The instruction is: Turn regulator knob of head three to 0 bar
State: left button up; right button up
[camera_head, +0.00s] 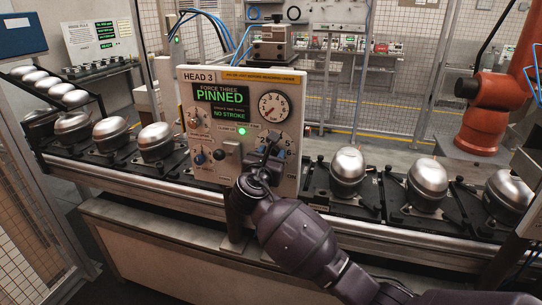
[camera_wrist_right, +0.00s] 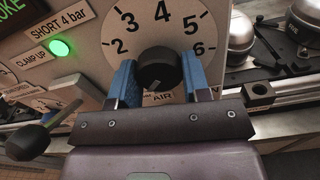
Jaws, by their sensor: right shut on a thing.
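The head three panel (camera_head: 241,90) stands upright in the middle of the head view, labelled "HEAD 3". Its regulator knob (camera_wrist_right: 157,66) is black and round, in front of a white dial (camera_wrist_right: 113,27) showing 2 to 6; lower marks are hidden. A pale mark on the knob appears to point down and slightly left. My right gripper (camera_wrist_right: 160,80) has its blue fingers shut on the knob, one on each side. In the head view the right gripper (camera_head: 268,157) covers the panel's lower right. My left gripper is not in view.
The panel display (camera_head: 222,103) reads "PINNED" and "NO STROKE". A round gauge (camera_head: 273,107) sits above the knob. A green lamp (camera_wrist_right: 60,48) is lit beside a black lever (camera_wrist_right: 33,140). A conveyor (camera_head: 120,182) with several metal domes runs past both sides; an orange robot (camera_head: 489,102) stands behind.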

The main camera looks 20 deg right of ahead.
jog(key=shift+f+n, duration=0.1)
jog(key=shift+n, duration=0.5)
jog(key=o, duration=0.9)
jog(key=shift+s, duration=0.15)
jog(key=b+v, duration=0.1)
jog(key=v, duration=0.9)
jog(key=shift+s+a, duration=0.25)
jog(key=shift+a, duration=0.05)
